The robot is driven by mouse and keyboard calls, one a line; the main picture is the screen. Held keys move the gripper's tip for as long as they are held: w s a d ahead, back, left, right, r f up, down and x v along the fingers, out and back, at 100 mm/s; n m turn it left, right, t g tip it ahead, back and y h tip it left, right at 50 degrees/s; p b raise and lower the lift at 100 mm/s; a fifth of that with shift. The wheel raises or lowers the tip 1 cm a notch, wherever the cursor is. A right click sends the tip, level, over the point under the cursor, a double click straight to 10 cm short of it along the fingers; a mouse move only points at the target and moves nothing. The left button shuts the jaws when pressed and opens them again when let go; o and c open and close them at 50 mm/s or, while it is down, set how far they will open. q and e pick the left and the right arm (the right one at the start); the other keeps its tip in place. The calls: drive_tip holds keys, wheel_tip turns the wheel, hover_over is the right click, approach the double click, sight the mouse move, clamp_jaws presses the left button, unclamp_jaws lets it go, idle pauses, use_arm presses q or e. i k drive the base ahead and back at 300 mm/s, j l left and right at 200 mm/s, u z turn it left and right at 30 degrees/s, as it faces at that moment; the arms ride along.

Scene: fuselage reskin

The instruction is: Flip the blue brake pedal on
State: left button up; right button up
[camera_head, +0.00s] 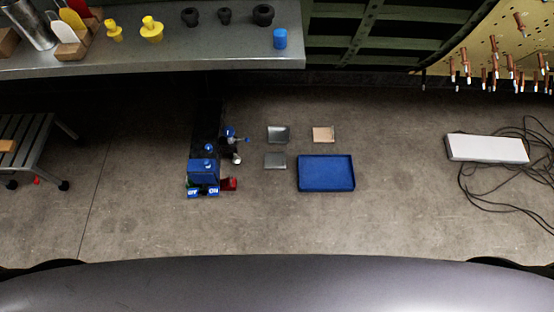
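A small black and blue wheeled unit (203,172) stands on the floor left of centre. Its near end has a blue body, with two small blue-and-white parts (213,191) low at its front edge. More blue parts (230,133) show on its right side. I cannot tell which blue part is the brake pedal, or whether it is up or down; the parts are too small. Neither of my grippers is in view.
A blue tray (326,187) and small flat plates (277,135) lie right of the unit. A metal workbench (150,62) runs along the upper left. A stool (38,146) stands at left. A white power strip (486,148) with loose black cables lies at right. The near floor is clear.

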sight(212, 190)
drive_tip(key=u, duration=1.05)
